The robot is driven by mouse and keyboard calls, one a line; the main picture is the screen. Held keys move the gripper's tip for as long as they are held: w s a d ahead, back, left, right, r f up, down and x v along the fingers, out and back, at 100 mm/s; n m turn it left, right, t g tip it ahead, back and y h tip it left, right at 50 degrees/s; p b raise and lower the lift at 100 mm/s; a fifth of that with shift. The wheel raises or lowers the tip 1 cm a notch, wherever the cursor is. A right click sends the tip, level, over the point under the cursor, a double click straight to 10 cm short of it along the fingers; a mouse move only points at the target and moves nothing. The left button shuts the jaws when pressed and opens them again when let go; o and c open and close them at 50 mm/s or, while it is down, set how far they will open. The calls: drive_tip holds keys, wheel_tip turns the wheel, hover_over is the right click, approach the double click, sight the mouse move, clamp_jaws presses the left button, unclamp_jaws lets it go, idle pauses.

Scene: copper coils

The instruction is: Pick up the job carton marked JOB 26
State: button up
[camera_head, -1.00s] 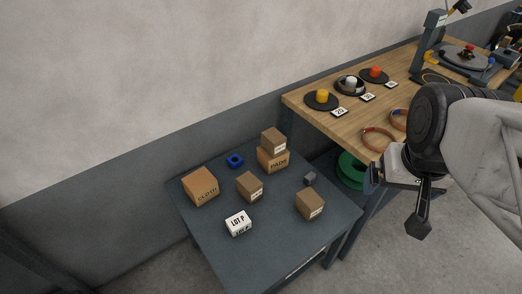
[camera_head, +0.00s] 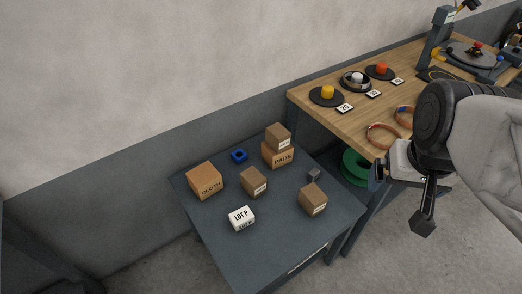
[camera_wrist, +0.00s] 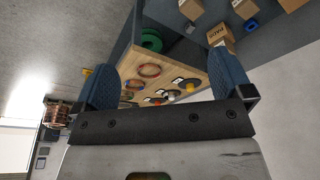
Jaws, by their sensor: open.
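Three small brown cartons with white labels are on the dark low table in the head view. One (camera_head: 278,136) sits on top of a larger PADS box (camera_head: 277,156). Another (camera_head: 253,183) stands in the middle, and the third (camera_head: 312,199) stands near the right edge. Their labels are too small to read, so I cannot tell which is JOB 26. My gripper (camera_wrist: 162,76) is open and empty, its blue fingers wide apart in the wrist view. In the head view it is at the right, in front of the wooden bench and apart from the cartons.
The low table (camera_head: 262,258) also holds a CLOTH box (camera_head: 204,180), a white LOT P box (camera_head: 241,218), a blue ring-like part (camera_head: 239,156) and a small grey block (camera_head: 314,174). The wooden bench (camera_head: 351,122) carries spools and copper coils (camera_head: 382,136). The low table's front is clear.

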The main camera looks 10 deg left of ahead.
drive_tip(key=shift+o, duration=0.2)
drive_tip(key=w+a+f+n+t+y, duration=0.1)
drive_tip(key=w+a+f+n+t, duration=0.1)
drive_tip(key=w+a+f, duration=0.5)
drive_tip(key=w+f+n+t, duration=0.2)
drive_tip(key=w+f, duration=0.4)
drive_tip(key=w, duration=0.5)
drive_tip(key=w+a+f+n+t+y, duration=0.1)
drive_tip(key=w+a+f, duration=0.4)
drive_tip(key=w, duration=0.4)
drive_tip(key=n+t+y, duration=0.1)
drive_tip(key=n+y, duration=0.4)
drive_tip(key=y, duration=0.3)
approach(255, 177)
drive_tip(key=w+a, duration=0.1)
drive_tip(key=w, duration=0.1)
drive_tip(key=shift+s+a+f+y, duration=0.3)
drive_tip(key=shift+s+f, duration=0.05)
drive_tip(key=shift+f, duration=0.35)
drive_tip(key=shift+w, duration=0.1)
drive_tip(key=shift+x, duration=1.2)
